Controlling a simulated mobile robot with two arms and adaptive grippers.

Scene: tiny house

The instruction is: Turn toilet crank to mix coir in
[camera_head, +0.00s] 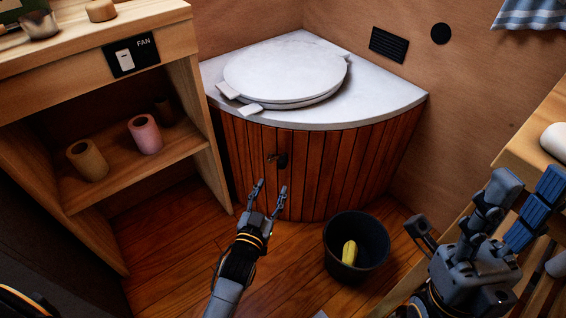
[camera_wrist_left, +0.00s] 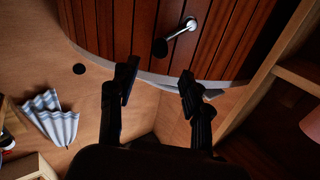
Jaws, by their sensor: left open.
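The toilet is a corner cabinet of reddish wooden slats (camera_head: 345,170) with a pale top and a closed round lid (camera_head: 285,70). A small crank (camera_head: 278,159) sticks out of its front. In the left wrist view the crank (camera_wrist_left: 180,35) has a dark hub and a shiny metal rod. My left gripper (camera_head: 272,185) is open and empty, just below and in front of the crank, apart from it. The left wrist view shows both fingers (camera_wrist_left: 155,85) spread. My right gripper (camera_head: 458,205) is at the lower right, away from the toilet; its grip is unclear. No coir is visible.
A black bucket (camera_head: 330,262) with a yellow item (camera_head: 349,253) stands on the floor right of my left gripper. A wooden shelf (camera_head: 120,180) with rolls is on the left. A wooden counter (camera_head: 540,125) is on the right. Blue ridged pieces (camera_head: 535,205) show by my right gripper.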

